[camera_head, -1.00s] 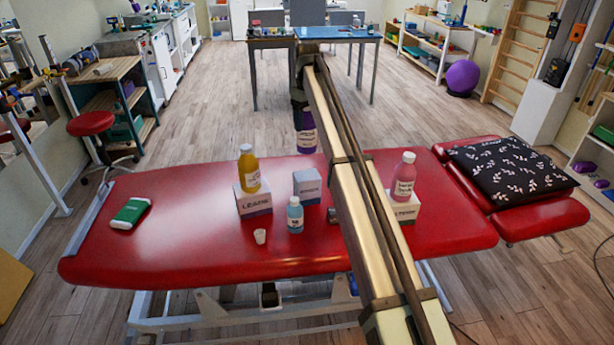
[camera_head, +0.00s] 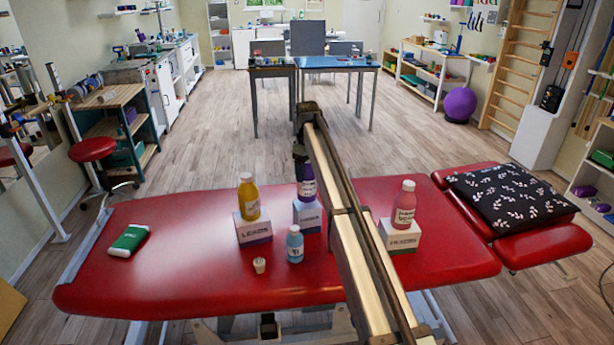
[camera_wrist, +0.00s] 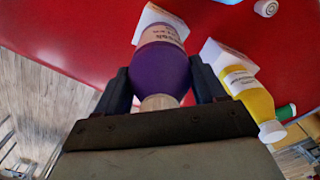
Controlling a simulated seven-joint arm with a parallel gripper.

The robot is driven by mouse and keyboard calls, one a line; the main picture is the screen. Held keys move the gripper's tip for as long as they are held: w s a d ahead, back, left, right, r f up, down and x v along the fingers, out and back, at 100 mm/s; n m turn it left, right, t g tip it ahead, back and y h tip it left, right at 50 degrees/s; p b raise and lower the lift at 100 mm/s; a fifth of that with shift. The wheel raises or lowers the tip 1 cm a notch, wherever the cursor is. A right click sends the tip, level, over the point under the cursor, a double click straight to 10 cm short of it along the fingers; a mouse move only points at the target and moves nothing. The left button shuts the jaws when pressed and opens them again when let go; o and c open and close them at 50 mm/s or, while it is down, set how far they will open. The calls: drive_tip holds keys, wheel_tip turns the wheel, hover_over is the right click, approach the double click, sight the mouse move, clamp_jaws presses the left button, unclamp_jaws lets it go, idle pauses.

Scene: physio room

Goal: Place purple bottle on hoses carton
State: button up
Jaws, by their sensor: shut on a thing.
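The purple bottle (camera_head: 307,188) is upright with a white label, right over the middle white-and-blue carton (camera_head: 308,218). I cannot tell whether its base touches the carton top. The carton's print is too small to read surely. My gripper (camera_wrist: 162,80) is shut on the purple bottle, one finger on each side, as the wrist view shows the bottle (camera_wrist: 160,72) between them. Beyond the bottle, part of the white carton (camera_wrist: 152,17) shows in that view; the bottle hides the rest. In the head view my arm covers the area just right of the carton.
A yellow bottle (camera_head: 249,200) stands on a carton (camera_head: 253,231) to the left. A pink bottle (camera_head: 404,205) stands on a carton (camera_head: 400,238) to the right.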

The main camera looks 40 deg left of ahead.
drive_tip(key=shift+f, duration=1)
drive_tip(key=shift+f, duration=0.15)
drive_tip(key=o, duration=1.5)
wheel_tip(320, 180, up, 12)
drive_tip(key=shift+r, duration=0.15)
